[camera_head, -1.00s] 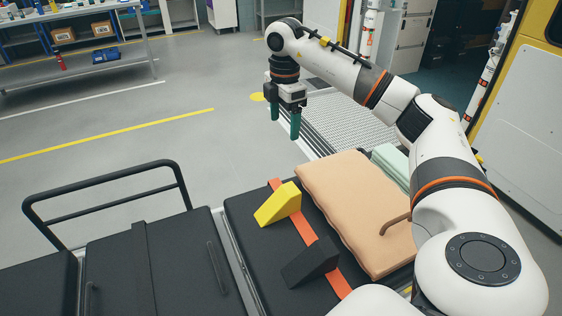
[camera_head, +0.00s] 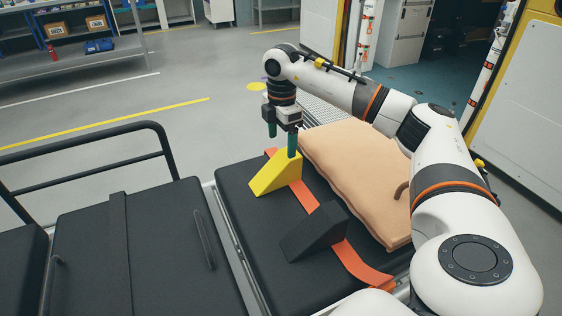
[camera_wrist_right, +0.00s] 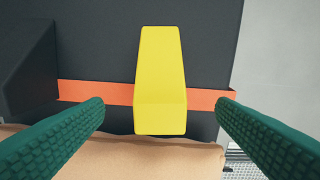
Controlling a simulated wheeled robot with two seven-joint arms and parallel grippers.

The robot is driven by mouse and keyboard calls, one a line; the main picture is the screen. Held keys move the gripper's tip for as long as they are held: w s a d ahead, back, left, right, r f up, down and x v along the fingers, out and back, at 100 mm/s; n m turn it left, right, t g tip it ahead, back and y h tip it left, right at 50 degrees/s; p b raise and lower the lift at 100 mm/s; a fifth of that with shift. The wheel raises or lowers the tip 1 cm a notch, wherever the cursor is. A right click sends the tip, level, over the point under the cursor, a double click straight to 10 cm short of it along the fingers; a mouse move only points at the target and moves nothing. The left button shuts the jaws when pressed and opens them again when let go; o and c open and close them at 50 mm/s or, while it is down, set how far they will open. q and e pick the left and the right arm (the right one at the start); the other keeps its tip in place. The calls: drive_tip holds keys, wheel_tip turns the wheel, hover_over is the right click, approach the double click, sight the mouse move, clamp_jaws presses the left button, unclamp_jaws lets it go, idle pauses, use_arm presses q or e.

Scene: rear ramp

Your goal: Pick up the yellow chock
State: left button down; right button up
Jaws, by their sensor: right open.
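The yellow chock (camera_head: 275,176) is a wedge sitting on the black stretcher pad, across an orange strap. In the right wrist view the chock (camera_wrist_right: 160,80) lies centred between and beyond the two green fingers, with space on both sides. My right gripper (camera_head: 282,143) hangs downward at the chock's far upper end. Its fingers (camera_wrist_right: 160,122) are spread wide and hold nothing. In the head view one finger overlaps the chock's top edge; I cannot tell if it touches. My left gripper is not in view.
A black chock (camera_head: 316,232) stands nearer on the same pad (camera_head: 240,190); its side also shows in the right wrist view (camera_wrist_right: 28,65). An orange strap (camera_head: 360,265) runs under both. A tan pillow (camera_head: 350,170) lies close on the right. A black rail (camera_head: 85,180) rises at left.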

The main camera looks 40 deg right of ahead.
sight(281, 158)
wheel_tip(281, 158, down, 7)
drive_tip(key=shift+a+r+b, duration=0.1)
drive_tip(key=shift+b, duration=0.4)
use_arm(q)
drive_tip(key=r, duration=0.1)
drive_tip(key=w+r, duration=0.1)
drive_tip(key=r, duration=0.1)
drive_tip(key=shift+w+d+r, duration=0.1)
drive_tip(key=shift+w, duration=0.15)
use_arm(e)
drive_tip(key=c, duration=1.5)
